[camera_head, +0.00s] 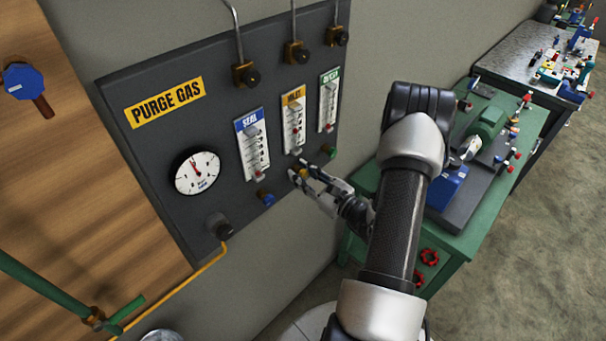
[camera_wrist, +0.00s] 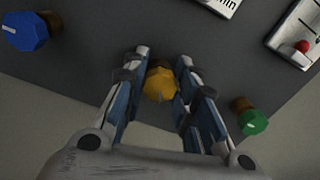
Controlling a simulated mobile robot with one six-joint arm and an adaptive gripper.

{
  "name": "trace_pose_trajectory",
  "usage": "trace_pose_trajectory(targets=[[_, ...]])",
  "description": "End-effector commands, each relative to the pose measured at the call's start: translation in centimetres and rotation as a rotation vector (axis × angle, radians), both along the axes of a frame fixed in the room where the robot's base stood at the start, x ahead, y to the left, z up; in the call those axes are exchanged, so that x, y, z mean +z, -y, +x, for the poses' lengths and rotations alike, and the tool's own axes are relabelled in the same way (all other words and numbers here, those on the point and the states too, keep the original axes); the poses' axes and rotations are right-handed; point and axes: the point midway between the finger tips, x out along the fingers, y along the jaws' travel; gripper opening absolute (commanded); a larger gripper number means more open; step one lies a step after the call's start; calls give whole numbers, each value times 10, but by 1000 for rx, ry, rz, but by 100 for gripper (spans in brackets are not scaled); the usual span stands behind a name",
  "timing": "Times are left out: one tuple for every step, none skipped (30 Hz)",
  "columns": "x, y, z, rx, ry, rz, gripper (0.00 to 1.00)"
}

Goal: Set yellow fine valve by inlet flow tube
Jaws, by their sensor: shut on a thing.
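The yellow fine valve knob (camera_wrist: 159,84) sits between the two fingers of my gripper (camera_wrist: 162,75) in the wrist view. In the head view my gripper (camera_head: 300,170) reaches the dark panel from the right, and part of the yellow knob (camera_head: 303,174) shows at its fingertips. The fingers are shut on the knob. The inlet flow tube (camera_head: 293,122), with a yellow label on top, is on the panel just above the knob. A red float shows near the bottom of this tube. The exact float reading is too small to tell.
The blue knob (camera_head: 266,198) is left of my gripper and the green knob (camera_head: 330,152) right of it. The seal tube (camera_head: 252,145) and a round gauge (camera_head: 197,172) are further left on the panel. A green bench (camera_head: 478,226) with equipment stands at right.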

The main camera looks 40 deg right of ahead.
Motion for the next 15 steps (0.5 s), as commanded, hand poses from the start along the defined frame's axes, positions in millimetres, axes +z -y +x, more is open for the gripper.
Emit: trace_pose_trajectory(targets=[[0,0,0,0,-3,35,2],[0,0,0,0,-6,64,2],[0,0,0,0,-10,110,2],[0,0,0,0,-12,146,2],[0,0,0,0,-15,184,2],[0,0,0,0,-19,232,2],[0,0,0,0,-22,267,2],[0,0,0,0,-24,300,2],[0,0,0,0,-28,339,2],[0,0,0,0,-29,364,2],[0,0,0,0,-31,384,2],[0,0,0,0,-33,406,2],[0,0,0,0,-34,419,2],[0,0,0,0,-34,428,2],[-1,0,0,0,-35,434,2]])
